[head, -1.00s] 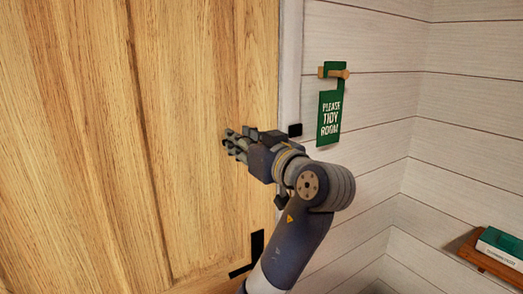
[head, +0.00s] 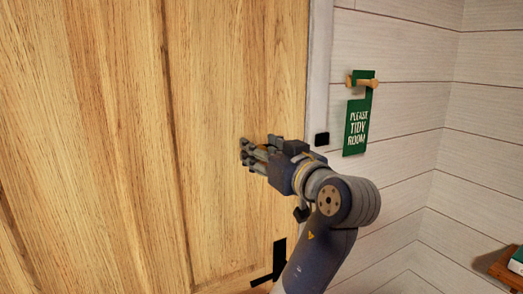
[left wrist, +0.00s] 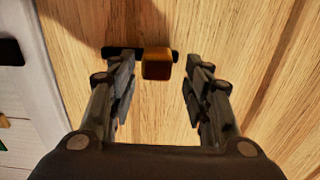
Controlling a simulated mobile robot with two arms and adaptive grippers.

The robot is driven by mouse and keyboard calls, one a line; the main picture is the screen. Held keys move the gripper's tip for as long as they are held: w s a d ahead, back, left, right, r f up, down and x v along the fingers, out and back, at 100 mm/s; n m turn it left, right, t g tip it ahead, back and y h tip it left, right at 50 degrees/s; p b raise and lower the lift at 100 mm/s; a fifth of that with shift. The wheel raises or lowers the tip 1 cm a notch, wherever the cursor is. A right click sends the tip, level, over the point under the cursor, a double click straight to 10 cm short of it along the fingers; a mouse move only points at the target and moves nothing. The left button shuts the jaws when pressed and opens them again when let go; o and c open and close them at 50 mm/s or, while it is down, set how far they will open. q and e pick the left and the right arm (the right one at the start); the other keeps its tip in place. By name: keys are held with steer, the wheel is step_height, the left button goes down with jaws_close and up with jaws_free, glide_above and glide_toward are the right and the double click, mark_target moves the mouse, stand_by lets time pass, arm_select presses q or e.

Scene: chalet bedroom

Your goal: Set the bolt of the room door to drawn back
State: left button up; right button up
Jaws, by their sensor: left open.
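The room door (head: 120,130) is pale wood and fills the left of the head view. Its bolt shows in the left wrist view as a brass-coloured knob (left wrist: 157,65) on a black strip (left wrist: 126,52). The strip's visible left end is apart from the black keeper (left wrist: 9,52) on the white frame. In the head view the keeper (head: 321,139) shows, while my gripper mostly hides the bolt. My left gripper (head: 248,154) is open at the door face. In the wrist view its fingers (left wrist: 158,85) stand either side of the knob, with gaps. My right gripper is out of view.
A green sign (head: 357,128) hangs from a wooden peg (head: 361,83) on the white plank wall, right of the frame. A black door handle (head: 278,262) is low on the door by my forearm. A wooden shelf (head: 502,268) is at the lower right.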

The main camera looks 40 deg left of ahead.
arm_select(q)
steer(key=v, duration=1.1)
steer(key=shift+s+d, duration=0.2)
steer(key=shift+d, duration=0.05)
steer(key=shift+f, duration=0.1)
